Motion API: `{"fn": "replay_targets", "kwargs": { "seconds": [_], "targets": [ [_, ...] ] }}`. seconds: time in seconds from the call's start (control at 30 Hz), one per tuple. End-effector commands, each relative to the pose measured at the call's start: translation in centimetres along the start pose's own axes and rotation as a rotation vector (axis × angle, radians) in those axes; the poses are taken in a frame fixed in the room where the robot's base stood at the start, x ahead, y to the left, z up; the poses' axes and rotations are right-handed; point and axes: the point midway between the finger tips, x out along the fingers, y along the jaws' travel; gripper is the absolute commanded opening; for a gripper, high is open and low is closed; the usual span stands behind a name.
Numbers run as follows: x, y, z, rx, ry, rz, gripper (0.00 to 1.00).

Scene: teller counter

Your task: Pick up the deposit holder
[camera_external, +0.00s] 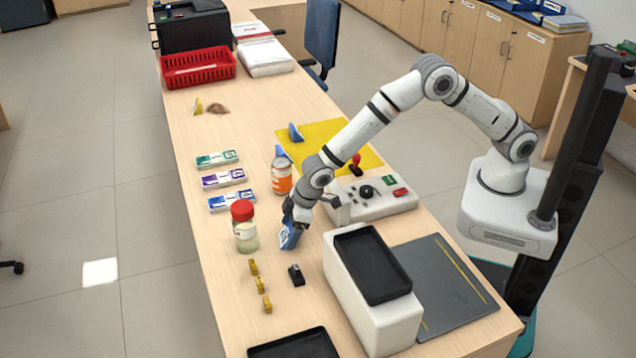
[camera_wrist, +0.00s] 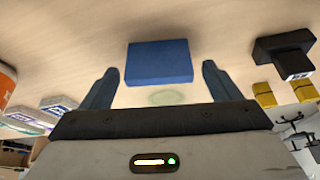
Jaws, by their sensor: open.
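A small blue block-like holder with a white marking, which looks like the deposit holder (camera_external: 289,237), stands on the counter just below my gripper (camera_external: 293,214). In the wrist view the blue holder (camera_wrist: 160,61) lies between and slightly beyond the fingertips of my gripper (camera_wrist: 160,72). The fingers are spread wide, with a gap on each side of the holder. The gripper is open and empty. The arm reaches down from the right, and the fingers partly hide the holder's top in the external view.
A red-lidded jar (camera_external: 244,228) stands left of the holder, and an orange-labelled bottle (camera_external: 281,176) behind it. A black stamp-like item (camera_external: 296,275) and several yellow pieces (camera_external: 260,285) lie in front. A white box with a black tray (camera_external: 372,262) stands close on the right.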

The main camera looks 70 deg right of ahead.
Motion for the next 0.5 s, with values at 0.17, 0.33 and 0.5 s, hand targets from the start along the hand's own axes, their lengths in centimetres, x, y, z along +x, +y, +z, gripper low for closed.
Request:
{"fn": "replay_targets", "kwargs": {
  "seconds": [0.17,0.33,0.5],
  "targets": [
    [1.24,0.03,0.03,0.000,0.000,0.000,0.84],
    [1.28,0.04,0.04,0.001,0.000,0.000,0.84],
    [1.26,0.04,0.04,0.001,0.000,0.000,0.72]
  ]
}}
